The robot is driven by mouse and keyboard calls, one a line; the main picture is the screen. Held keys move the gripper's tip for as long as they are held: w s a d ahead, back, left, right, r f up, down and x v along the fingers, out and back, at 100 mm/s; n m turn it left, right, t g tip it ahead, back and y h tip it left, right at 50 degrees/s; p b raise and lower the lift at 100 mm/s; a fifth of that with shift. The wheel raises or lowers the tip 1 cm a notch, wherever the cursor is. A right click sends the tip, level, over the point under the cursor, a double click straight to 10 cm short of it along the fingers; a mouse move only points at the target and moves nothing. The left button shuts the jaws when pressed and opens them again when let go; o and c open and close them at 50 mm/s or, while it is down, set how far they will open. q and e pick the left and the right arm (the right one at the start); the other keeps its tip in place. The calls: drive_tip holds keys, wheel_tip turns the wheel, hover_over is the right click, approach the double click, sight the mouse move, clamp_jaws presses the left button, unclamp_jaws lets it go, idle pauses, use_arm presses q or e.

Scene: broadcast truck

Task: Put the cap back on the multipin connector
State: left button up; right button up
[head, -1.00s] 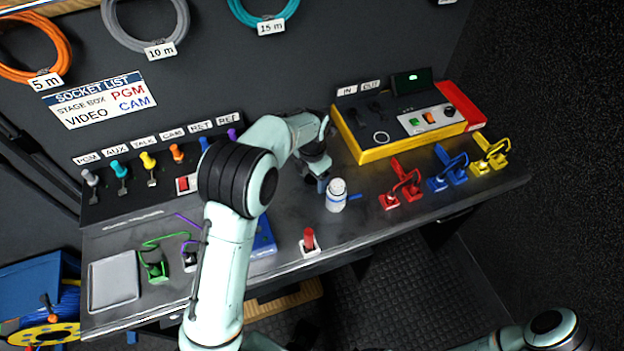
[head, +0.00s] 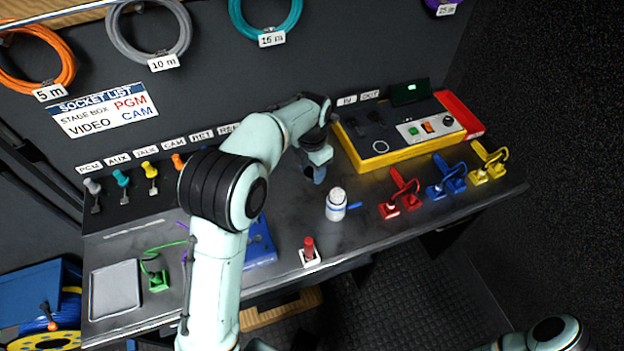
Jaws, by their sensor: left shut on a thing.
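My left gripper (head: 317,164) hangs above the desk, behind and slightly left of a white cylinder. It is shut on a small dark blue-grey piece (head: 318,176), mostly hidden by the fingers; I cannot tell if it is the cap. The white cylinder (head: 336,206) stands upright, with a blue strip (head: 353,206) at its right side. The held piece is apart from it. I cannot tell for certain which item is the multipin connector. Red (head: 400,198), blue (head: 447,182) and yellow (head: 488,167) fittings with looped cords stand at the right. My right gripper is out of view.
A yellow-sided control box (head: 400,153) stands behind the fittings. A red post on a white base (head: 309,258) stands near the front edge. A green fitting with a cord (head: 157,281) and grey tray (head: 115,290) are at left. My left arm hides part of the desk.

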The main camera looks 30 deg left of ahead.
sight(312, 172)
use_arm(q)
wheel_tip(312, 172, up, 12)
drive_tip(key=p, duration=0.1)
drive_tip(key=shift+r+p, duration=0.2)
drive_tip(key=shift+p, duration=0.2)
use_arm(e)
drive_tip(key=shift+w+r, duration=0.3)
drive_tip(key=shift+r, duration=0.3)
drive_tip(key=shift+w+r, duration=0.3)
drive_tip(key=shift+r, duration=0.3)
use_arm(q)
drive_tip(key=shift+s+f, duration=0.1)
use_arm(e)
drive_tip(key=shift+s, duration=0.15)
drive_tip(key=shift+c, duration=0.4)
